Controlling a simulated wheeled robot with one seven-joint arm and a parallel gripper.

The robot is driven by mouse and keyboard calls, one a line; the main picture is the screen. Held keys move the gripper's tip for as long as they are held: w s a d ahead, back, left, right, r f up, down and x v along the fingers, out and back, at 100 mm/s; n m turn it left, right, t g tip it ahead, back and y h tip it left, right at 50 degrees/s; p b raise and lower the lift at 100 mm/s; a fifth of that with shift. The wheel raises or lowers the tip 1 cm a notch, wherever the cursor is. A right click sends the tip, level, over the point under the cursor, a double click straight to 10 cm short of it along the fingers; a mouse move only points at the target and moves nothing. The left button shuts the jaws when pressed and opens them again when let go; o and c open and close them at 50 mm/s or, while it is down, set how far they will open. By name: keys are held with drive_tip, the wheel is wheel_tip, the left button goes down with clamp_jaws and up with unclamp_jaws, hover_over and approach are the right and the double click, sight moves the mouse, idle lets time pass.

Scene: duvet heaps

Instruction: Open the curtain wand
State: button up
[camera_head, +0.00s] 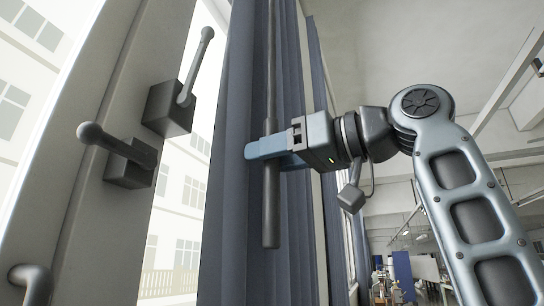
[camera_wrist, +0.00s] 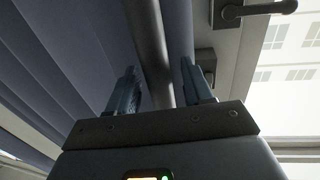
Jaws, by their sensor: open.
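The curtain wand (camera_head: 271,210) is a dark grey rod hanging upright in front of the blue curtain (camera_head: 228,200). My gripper (camera_head: 262,149) is at the wand's lower part, a little above its bottom end. In the wrist view the wand (camera_wrist: 149,45) runs between the two blue fingers of my gripper (camera_wrist: 160,88). The fingers are apart, with gaps visible on both sides of the wand. In the head view the near finger crosses in front of the wand and hides a short piece of it.
Left of the curtain, the window frame (camera_head: 95,225) carries two dark lever handles, an upper one (camera_head: 168,110) and a lower one (camera_head: 130,165). They stand close to the curtain's left edge. The room behind my arm at right looks open, with small items far off.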

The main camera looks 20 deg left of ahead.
drive_tip(key=b+v, duration=0.2)
drive_tip(key=v, duration=0.5)
drive_tip(key=shift+d, duration=0.3)
